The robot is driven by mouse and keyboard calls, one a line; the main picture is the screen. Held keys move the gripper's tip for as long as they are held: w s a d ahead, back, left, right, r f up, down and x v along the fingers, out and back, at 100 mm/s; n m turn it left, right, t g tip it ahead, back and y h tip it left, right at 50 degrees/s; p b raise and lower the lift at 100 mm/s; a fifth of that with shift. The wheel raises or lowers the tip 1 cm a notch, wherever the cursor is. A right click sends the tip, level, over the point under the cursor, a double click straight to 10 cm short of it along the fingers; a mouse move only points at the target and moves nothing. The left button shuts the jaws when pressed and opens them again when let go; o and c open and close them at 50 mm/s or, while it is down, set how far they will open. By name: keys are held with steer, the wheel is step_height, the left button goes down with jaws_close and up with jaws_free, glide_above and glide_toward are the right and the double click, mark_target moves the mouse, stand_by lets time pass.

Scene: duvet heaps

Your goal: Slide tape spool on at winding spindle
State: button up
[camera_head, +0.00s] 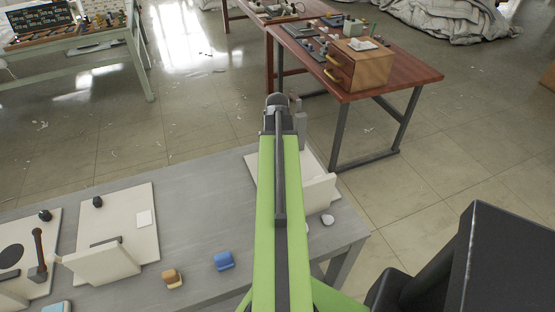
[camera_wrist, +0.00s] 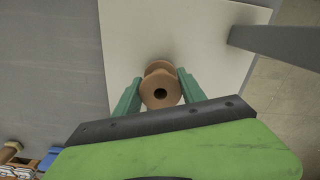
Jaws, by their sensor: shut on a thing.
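In the wrist view, a brown flanged tape spool (camera_wrist: 149,93) with a dark centre hole sits between the two green fingers of my gripper (camera_wrist: 160,86). The fingers are shut on its sides, and the hole faces the camera. A pale board (camera_wrist: 200,25) lies below the spool. A grey post (camera_wrist: 275,41) stands out at the upper right, apart from the spool; I cannot tell surely that it is the winding spindle. In the head view, a grey upright post (camera_head: 301,128) shows just right of my arm, which hides my gripper and the spool.
A white upright plate (camera_head: 319,194) stands right of my arm. A brown table (camera_head: 405,75) with a wooden box (camera_head: 372,70) stands beyond open floor.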

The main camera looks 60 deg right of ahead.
steer(key=shift+f+b, duration=0.5)
steer(key=shift+f, duration=0.1)
steer(key=o, duration=1.4)
step_height(320, 180, up, 18)
steer(key=p, duration=1.7)
steer(key=shift+f, duration=0.25)
